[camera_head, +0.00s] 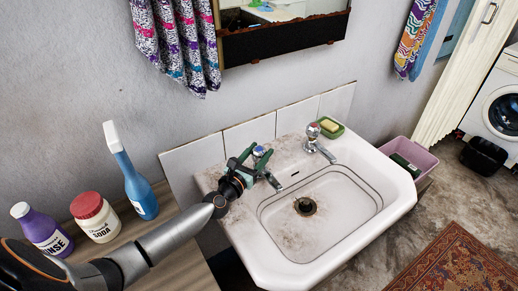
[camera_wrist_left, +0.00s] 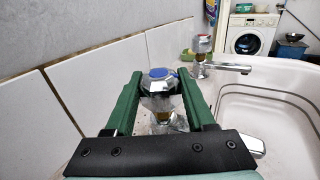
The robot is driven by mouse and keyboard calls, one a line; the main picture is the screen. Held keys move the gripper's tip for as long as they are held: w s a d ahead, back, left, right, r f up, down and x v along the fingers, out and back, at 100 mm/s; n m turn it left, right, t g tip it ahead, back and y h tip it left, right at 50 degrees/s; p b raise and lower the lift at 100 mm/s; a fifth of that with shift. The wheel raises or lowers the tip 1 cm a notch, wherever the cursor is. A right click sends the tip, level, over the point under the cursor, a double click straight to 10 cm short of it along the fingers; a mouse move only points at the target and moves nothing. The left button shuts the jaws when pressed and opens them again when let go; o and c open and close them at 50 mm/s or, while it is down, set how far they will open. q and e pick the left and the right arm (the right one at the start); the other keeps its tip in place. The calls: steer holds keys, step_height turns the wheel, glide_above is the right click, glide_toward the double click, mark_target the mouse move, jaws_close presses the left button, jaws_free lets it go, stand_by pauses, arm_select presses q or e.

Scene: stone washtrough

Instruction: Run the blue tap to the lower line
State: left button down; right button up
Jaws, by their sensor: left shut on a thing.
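The blue tap (camera_head: 260,151) stands at the left back of the white washbasin (camera_head: 250,245). My left gripper (camera_head: 254,157) has its green fingers shut on the tap's head; in the left wrist view the blue cap (camera_wrist_left: 160,73) sits between the two fingers. The tap's spout (camera_head: 273,182) points over the bowl, and I see no water stream from it. Dark lines (camera_head: 368,188) run around the inner wall of the bowl. The drain (camera_head: 305,206) is in plain view, with brown stains around it and no clear water level. My right gripper is out of view.
A red-capped tap (camera_head: 313,131) and a green soap dish (camera_head: 331,127) are on the back ledge. A spray bottle (camera_head: 137,180), a soda tub (camera_head: 96,217) and a purple bottle (camera_head: 42,230) stand on the wooden counter at left. A pink crate (camera_head: 417,157) is right of the basin.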

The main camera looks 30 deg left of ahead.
arm_select(q)
steer(key=n+y+p, duration=0.1)
steer(key=n+y, duration=0.1)
steer(key=y, duration=0.1)
steer(key=shift+p, duration=0.3)
steer(key=shift+n+g+y, duration=0.3)
steer(key=shift+n+y, duration=0.4)
steer(key=shift+y, duration=0.5)
steer(key=shift+f+n+g+y+b, duration=0.1)
steer(key=shift+n+g+y+b, duration=0.35)
steer(key=shift+n+y, duration=0.65)
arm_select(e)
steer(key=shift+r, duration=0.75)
arm_select(q)
steer(key=shift+y, duration=0.4)
steer(key=shift+c, duration=1.2)
jaws_free()
